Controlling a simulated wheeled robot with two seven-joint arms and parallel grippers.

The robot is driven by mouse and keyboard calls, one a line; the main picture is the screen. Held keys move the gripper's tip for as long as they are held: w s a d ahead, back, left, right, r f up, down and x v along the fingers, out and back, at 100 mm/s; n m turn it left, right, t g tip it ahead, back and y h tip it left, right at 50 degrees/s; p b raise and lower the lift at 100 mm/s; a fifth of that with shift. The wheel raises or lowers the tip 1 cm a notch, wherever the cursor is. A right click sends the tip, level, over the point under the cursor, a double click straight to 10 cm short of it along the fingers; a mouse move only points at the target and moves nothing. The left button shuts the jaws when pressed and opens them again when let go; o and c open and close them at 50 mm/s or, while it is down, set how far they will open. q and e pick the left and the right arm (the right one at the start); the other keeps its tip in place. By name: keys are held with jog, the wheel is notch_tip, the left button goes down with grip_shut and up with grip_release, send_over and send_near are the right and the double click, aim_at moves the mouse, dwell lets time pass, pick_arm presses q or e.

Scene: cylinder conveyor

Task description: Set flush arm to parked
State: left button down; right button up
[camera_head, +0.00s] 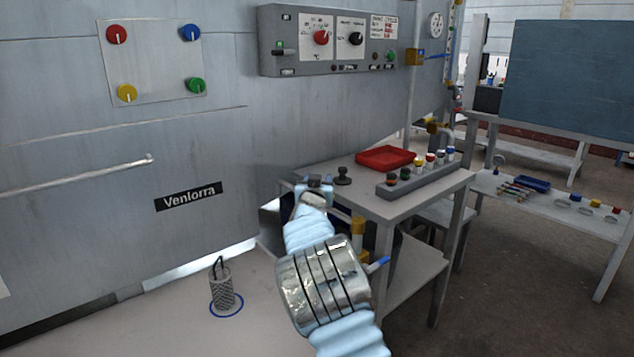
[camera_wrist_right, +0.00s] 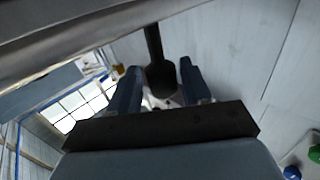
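My right gripper (camera_head: 314,188) is at the end of the arm that rises from the bottom of the head view, in front of the grey machine wall. In the right wrist view its two fingers (camera_wrist_right: 158,88) stand apart. A dark rod with a thicker round end (camera_wrist_right: 160,75) shows between them, with small gaps on both sides; I cannot tell whether it is the flush arm. No part is labelled flush arm. My left gripper is not in view.
A control panel (camera_head: 328,40) with red and black knobs is on the wall, right of a plate with coloured knobs (camera_head: 155,62). A side table (camera_head: 440,182) holds a red tray (camera_head: 386,158), a black-knobbed piece (camera_head: 343,176) and a rack (camera_head: 413,180). A mesh cylinder (camera_head: 222,290) stands lower left.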

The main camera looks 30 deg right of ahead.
jog(key=shift+s+a, duration=0.1)
jog(key=shift+a, duration=0.05)
jog(key=b+v, duration=0.1)
jog(key=v, duration=1.2)
jog(key=shift+s, duration=0.3)
jog(key=shift+a+f, duration=0.1)
jog(key=shift+a, duration=0.05)
